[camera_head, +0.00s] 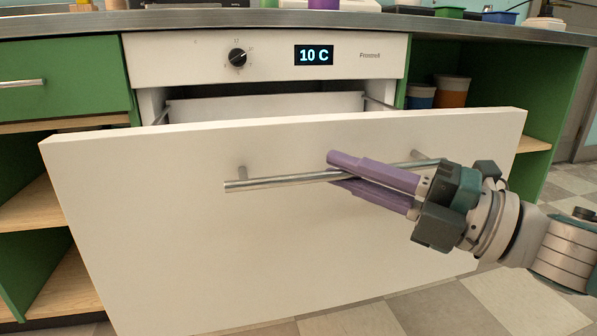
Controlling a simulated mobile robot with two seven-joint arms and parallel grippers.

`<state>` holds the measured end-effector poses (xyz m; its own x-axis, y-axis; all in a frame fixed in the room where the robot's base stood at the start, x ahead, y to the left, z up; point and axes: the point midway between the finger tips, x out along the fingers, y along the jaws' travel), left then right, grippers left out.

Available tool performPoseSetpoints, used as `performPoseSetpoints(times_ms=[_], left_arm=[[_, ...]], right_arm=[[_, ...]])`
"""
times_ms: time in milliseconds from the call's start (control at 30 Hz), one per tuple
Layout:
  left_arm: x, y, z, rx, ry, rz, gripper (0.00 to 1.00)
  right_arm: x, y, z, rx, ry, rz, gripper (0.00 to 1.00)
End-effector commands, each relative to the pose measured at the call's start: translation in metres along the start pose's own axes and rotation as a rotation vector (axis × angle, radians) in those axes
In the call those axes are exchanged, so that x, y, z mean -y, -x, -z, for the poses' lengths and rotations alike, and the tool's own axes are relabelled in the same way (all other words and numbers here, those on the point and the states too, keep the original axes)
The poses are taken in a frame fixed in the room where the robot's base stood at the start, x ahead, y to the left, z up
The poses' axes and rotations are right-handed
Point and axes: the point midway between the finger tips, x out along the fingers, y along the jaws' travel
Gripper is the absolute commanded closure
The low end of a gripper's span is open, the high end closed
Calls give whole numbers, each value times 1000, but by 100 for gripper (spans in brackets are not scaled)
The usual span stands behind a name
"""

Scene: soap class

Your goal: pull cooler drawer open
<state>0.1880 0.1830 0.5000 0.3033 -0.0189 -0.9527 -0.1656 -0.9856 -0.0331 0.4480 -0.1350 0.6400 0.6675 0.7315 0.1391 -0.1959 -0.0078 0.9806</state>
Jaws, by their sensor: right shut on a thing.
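The white cooler drawer (150,210) stands pulled out from the cooler (200,58), with a gap behind its front panel showing the inner back wall and side rails. A metal bar handle (280,182) runs across the drawer front. My right gripper (340,170) comes in from the right, its purple fingers shut around the right half of the handle. The cooler's panel has a black knob (237,57) and a display (314,55) reading 10 C. The drawer's floor and contents are hidden behind the front panel. My left gripper is not in view.
A closed green drawer (60,88) and open wooden shelves (40,205) are at left. Containers (452,91) stand in the right green cabinet. A grey countertop (200,17) with several items runs above. Tiled floor (510,295) is free at lower right.

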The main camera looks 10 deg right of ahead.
Motion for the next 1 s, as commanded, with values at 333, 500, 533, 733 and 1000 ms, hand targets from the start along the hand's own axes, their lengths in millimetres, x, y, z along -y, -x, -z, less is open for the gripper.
performPoseSetpoints(times_ms=[333, 500, 533, 733, 1000], left_arm=[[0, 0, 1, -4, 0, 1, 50], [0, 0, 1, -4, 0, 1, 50], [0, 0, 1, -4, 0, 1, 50], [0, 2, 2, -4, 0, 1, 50], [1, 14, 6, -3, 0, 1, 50]], right_arm=[[1, 0, 0, 1, 0, 2, 66], [1, 0, 0, 2, 0, 2, 55], [1, 0, 0, 1, 0, 2, 55], [0, 4, -1, 2, 0, 3, 55], [-1, 51, 0, 3, -2, 8, 55]])
